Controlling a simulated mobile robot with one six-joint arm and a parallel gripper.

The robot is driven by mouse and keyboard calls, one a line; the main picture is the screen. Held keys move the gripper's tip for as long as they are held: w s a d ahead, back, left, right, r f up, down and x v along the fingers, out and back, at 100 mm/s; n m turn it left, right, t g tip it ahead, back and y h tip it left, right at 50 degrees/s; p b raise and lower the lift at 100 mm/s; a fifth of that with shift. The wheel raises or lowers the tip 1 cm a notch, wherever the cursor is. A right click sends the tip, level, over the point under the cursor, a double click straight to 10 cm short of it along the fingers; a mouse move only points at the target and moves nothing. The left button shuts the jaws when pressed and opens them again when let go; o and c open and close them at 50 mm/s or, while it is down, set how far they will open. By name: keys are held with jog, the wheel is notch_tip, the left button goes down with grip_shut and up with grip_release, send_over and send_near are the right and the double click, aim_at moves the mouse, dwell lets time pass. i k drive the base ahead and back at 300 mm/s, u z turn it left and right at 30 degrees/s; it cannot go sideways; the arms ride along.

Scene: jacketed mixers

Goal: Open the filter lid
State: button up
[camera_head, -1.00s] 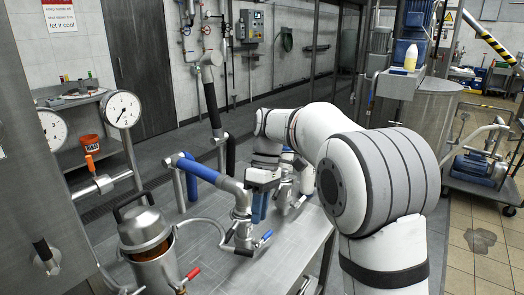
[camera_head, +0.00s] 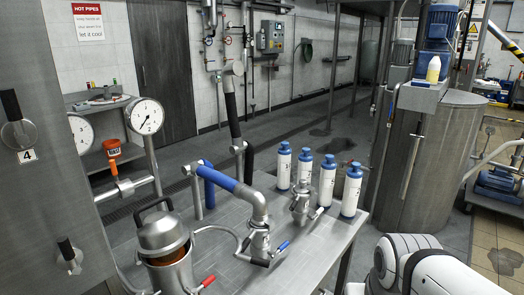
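A steel pot-shaped vessel (camera_head: 172,272) stands at the front left of the steel bench. Its domed lid (camera_head: 163,232) with a black loop handle sits over it, with an orange band showing between lid and body. A small steel fitting (camera_head: 300,205) stands farther back, in front of the white bottles. No label shows which of these is the filter. My gripper is out of view; only a white part of my arm shows at the lower right, apart from the bench.
Pipework with a blue sleeve (camera_head: 222,180) and a blue lever stands mid-bench. Several white bottles with blue caps (camera_head: 327,180) line the back. A red-handled valve (camera_head: 206,282) is beside the vessel. A large steel tank (camera_head: 425,165) stands right. The bench's right front is bare.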

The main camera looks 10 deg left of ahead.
aim_at(162, 234)
jog(key=u, duration=1.7)
jog(key=k, duration=0.7)
jog(key=z, duration=0.15)
jog(key=i, duration=1)
jog(key=z, duration=0.05)
